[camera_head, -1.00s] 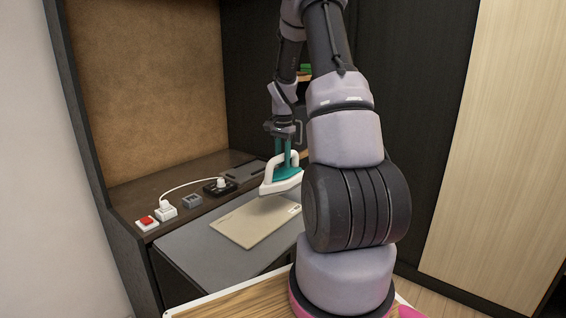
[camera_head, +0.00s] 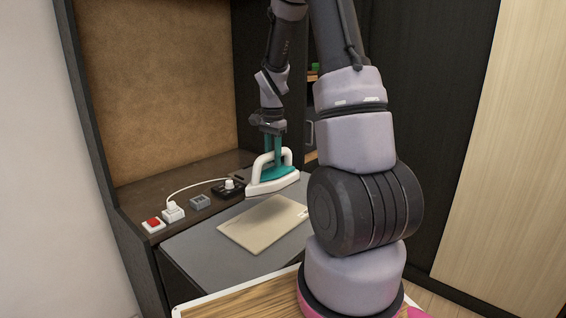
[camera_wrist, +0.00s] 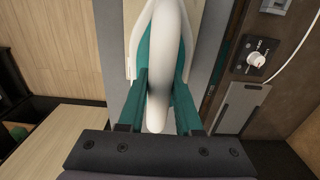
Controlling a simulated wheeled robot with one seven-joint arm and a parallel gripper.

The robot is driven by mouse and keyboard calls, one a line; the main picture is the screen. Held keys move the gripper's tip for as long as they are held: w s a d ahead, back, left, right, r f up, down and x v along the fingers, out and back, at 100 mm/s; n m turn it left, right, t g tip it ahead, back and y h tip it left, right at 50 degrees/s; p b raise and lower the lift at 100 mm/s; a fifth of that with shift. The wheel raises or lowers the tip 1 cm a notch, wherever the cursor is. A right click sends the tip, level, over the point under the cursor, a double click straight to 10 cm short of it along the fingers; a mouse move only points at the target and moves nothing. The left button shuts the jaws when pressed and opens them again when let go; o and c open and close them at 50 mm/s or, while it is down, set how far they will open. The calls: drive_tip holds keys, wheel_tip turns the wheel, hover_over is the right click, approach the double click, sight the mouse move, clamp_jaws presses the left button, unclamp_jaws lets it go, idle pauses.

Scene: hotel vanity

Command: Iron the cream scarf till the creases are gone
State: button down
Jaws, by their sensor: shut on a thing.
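The cream scarf (camera_head: 262,226) lies flat as a rectangle on the grey surface (camera_head: 200,250) in the head view. A dark patch, which looks like shadow, lies over its far part. I cannot make out creases at this size. My gripper (camera_wrist: 158,100) is shut on the white handle of a teal and white iron (camera_head: 274,180). In the head view the iron is at the scarf's far edge and seems to be above the surface. In the wrist view the iron's handle (camera_wrist: 165,50) fills the middle, and a strip of cream shows to its left.
A white plug with a cord (camera_head: 172,211), a red switch (camera_head: 153,224), a grey box (camera_head: 200,201) and a black dial unit (camera_head: 229,188) stand on the brown ledge, left of the grey surface. A grey plate (camera_wrist: 241,105) lies beside the dial. My arm hides the right side.

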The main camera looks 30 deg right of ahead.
sight(270, 176)
drive_tip(key=shift+s+a+r, duration=0.15)
drive_tip(key=shift+s+a, duration=0.05)
drive_tip(key=shift+a, duration=0.35)
drive_tip(key=shift+f, duration=2.4)
drive_tip(key=shift+w+a, duration=0.1)
